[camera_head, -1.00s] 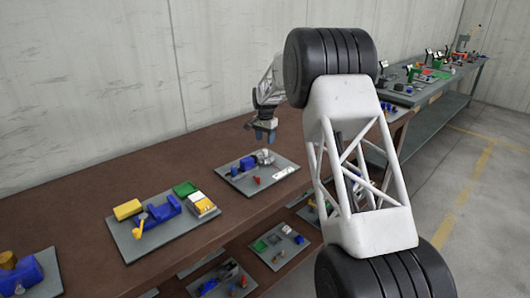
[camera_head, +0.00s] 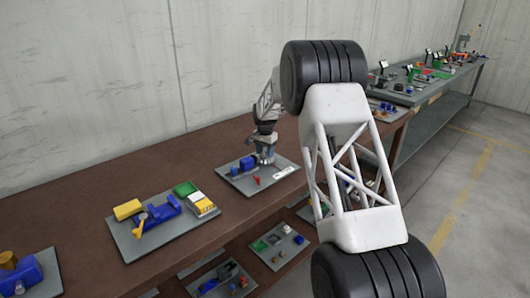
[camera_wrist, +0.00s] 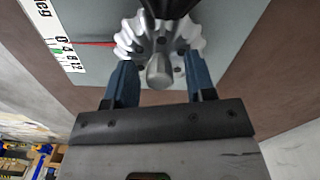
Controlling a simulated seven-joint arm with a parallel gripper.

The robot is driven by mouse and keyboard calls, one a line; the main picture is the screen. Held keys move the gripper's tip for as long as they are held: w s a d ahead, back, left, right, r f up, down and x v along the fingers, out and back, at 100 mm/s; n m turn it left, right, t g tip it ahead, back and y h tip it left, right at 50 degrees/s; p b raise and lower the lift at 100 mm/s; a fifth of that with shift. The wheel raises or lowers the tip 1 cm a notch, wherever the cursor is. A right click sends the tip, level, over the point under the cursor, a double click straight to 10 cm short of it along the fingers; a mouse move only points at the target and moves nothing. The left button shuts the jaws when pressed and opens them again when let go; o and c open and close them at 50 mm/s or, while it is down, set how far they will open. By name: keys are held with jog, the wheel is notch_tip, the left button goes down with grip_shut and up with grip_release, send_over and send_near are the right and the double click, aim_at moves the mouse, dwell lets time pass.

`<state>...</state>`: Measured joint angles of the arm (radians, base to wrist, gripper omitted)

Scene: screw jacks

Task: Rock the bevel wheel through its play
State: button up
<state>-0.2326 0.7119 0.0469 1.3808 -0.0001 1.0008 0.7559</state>
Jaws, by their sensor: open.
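The bevel wheel (camera_wrist: 132,42) is a silver toothed wheel with a rounded hub, at the top middle of the wrist view. My gripper (camera_wrist: 160,72) has its two blue fingers apart, one on each side of the hub. I cannot tell whether they touch the wheel. A white scale (camera_wrist: 56,35) marked in degrees lies to the left, with a red pointer (camera_wrist: 97,44) reaching from it toward the wheel. In the head view my gripper (camera_head: 266,157) is over the right part of the grey plate (camera_head: 232,181), beside a blue block (camera_head: 244,163), and mostly hides the wheel.
A plate (camera_head: 130,250) with blue, yellow and green parts lies to the left on the brown bench (camera_head: 240,215). Another blue assembly (camera_head: 25,275) stands at the bottom left. More boards (camera_head: 275,244) sit on the lower shelf. A grey bench (camera_head: 450,85) with several items is at the back right.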

jog(key=c, duration=0.9)
jog(key=shift+n, duration=0.7)
jog(key=o, duration=0.9)
